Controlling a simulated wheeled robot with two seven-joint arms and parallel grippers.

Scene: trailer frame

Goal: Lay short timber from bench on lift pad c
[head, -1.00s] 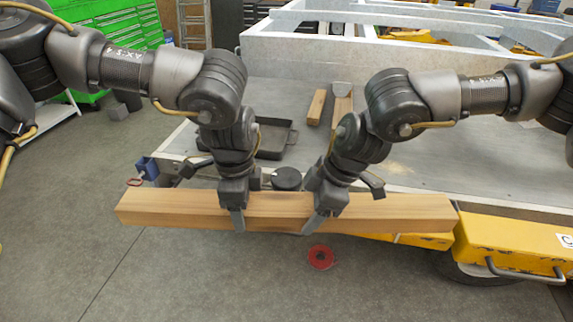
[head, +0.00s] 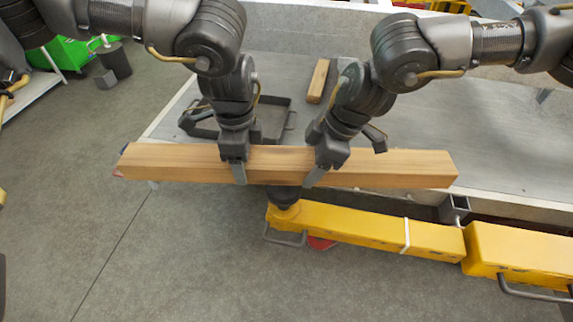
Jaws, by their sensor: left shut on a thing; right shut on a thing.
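A timber (head: 400,170) with a square section lies level across the head view, held by both my grippers. My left gripper (head: 239,172) is shut on it left of its middle. My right gripper (head: 317,176) is shut on it right of its middle. A black round lift pad (head: 284,196) sits at the left end of a yellow lift arm (head: 360,228). The timber hides the pad's upper part, and I cannot tell whether they touch. No letter marking this pad shows.
A second yellow beam (head: 520,255) is at right. A red disc (head: 321,243) is partly hidden by the arm. Floor at left front is clear.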

